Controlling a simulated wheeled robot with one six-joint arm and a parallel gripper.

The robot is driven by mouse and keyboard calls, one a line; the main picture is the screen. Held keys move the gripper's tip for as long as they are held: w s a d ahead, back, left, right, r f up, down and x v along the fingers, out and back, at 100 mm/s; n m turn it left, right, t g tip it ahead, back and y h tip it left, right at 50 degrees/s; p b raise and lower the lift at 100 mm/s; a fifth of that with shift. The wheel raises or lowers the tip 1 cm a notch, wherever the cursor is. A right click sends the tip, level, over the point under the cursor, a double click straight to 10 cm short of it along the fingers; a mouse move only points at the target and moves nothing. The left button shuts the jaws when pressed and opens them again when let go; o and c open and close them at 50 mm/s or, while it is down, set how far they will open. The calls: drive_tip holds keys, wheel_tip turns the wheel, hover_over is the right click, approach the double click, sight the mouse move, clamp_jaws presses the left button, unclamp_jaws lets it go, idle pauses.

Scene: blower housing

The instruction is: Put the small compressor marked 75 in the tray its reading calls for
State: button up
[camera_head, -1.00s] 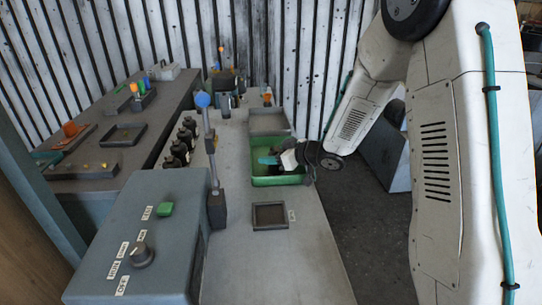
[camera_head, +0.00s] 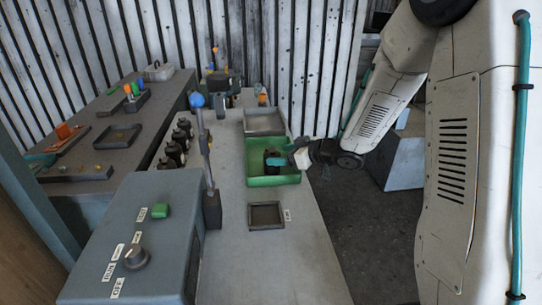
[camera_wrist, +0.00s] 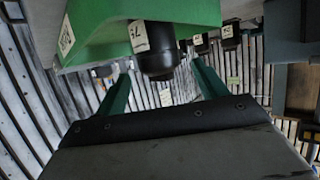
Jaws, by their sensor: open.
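The compressor marked 75 (camera_wrist: 157,62) is a small dark cylinder with a white tag, upside down in the wrist view. The green tray's wall (camera_wrist: 95,22) also shows in the wrist view. My gripper (camera_head: 285,161) reaches in over the tray's right side. Its teal fingers (camera_wrist: 160,72) are apart, one on each side of the compressor in the picture; I cannot tell whether they touch it.
A grey tray (camera_head: 265,133) lies behind the green one, and a small dark tray (camera_head: 251,216) in front. Several dark compressors (camera_head: 172,158) line the left edge. A post with a blue ball (camera_head: 197,100) and a control box (camera_head: 165,255) stand nearer.

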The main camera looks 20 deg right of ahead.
drive_tip(key=v, duration=0.6)
drive_tip(key=shift+s, duration=0.1)
drive_tip(key=shift+d+r, duration=0.15)
drive_tip(key=s+d+r+m+g+h, duration=0.2)
drive_tip(key=s+d+r+m+h, duration=0.45)
drive_tip(key=s+r+h, duration=0.45)
drive_tip(key=s+a+g+y, duration=0.1)
drive_tip(key=s+a+g, duration=0.2)
drive_tip(key=s, duration=0.8)
drive_tip(key=s+a+m+g+y, duration=0.1)
drive_tip(key=s+a+g, duration=0.3)
drive_tip(key=s, duration=0.7)
drive_tip(key=shift+a+f, duration=0.45)
drive_tip(key=shift+a, duration=0.4)
